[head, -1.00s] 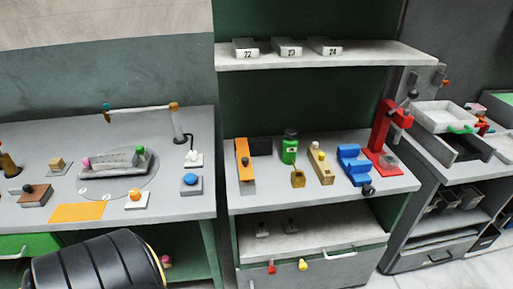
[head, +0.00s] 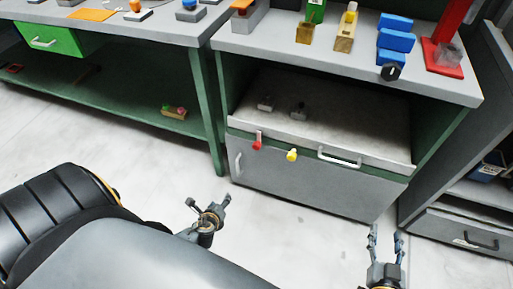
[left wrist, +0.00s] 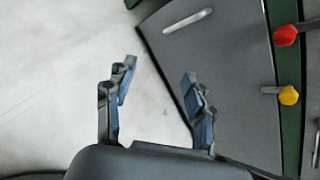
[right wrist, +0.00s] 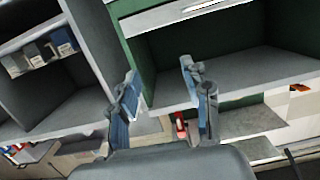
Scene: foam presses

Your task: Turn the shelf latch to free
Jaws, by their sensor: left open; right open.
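On the green front rail under the grey pull-out shelf (head: 340,132) sit a red knob (head: 257,141) and a yellow knob (head: 292,155). Either could be the shelf latch; no label shows. In the left wrist view the red knob (left wrist: 285,36) and the yellow knob (left wrist: 289,95) are at the right edge. My left gripper (head: 209,202) is open and empty, in front of and below the knobs, touching nothing. It also shows in the left wrist view (left wrist: 160,78). My right gripper (head: 386,236) is open and empty, to the right, well apart from the knobs.
A white bar handle (head: 339,157) sits right of the knobs on the shelf front. A grey cabinet door (head: 290,183) is below. The bench top (head: 290,45) above holds several fixtures. The floor in front is clear.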

